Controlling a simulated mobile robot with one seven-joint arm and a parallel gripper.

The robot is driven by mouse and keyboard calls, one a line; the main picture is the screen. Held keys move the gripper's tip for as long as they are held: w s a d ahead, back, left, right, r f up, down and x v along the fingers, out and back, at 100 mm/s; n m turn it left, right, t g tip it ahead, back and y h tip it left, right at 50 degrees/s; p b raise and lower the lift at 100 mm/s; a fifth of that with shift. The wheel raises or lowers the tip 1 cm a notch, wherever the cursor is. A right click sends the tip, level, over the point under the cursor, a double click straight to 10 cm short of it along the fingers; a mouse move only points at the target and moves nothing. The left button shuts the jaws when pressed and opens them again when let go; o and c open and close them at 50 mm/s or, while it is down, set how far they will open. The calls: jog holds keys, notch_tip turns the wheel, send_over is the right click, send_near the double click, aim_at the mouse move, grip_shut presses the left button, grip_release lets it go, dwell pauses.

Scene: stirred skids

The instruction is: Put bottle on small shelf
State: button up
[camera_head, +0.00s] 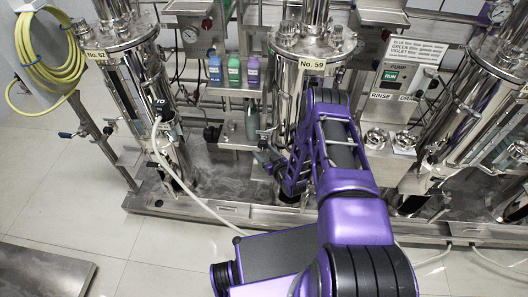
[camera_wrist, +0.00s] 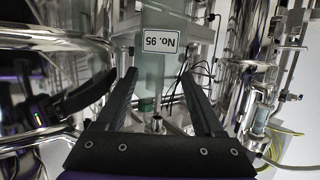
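Three small bottles, one blue (camera_head: 214,69), one green (camera_head: 234,70) and one violet (camera_head: 253,72), stand side by side on a small metal shelf (camera_head: 228,91) in the head view. A grey-green cylinder, perhaps a bottle (camera_head: 252,121), stands below them by a lower metal ledge (camera_head: 232,142). My gripper (camera_wrist: 157,76) reaches down in front of the skid, below the shelf. In the wrist view its two black fingers are spread apart. A pale greenish surface (camera_wrist: 160,75) shows between and beyond them; I cannot tell whether it is a bottle. I see no clear contact.
Shiny steel columns (camera_head: 304,75) stand close around my arm. A white label (camera_wrist: 167,42) shows beyond the fingers. Steel cups (camera_head: 376,138) and a pump box (camera_head: 392,76) are at the right. A yellow hose (camera_head: 52,72) hangs at the left.

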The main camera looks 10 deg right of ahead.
jog(key=shift+r, duration=0.2)
jog(key=p+v, duration=0.2)
jog(key=v, duration=1)
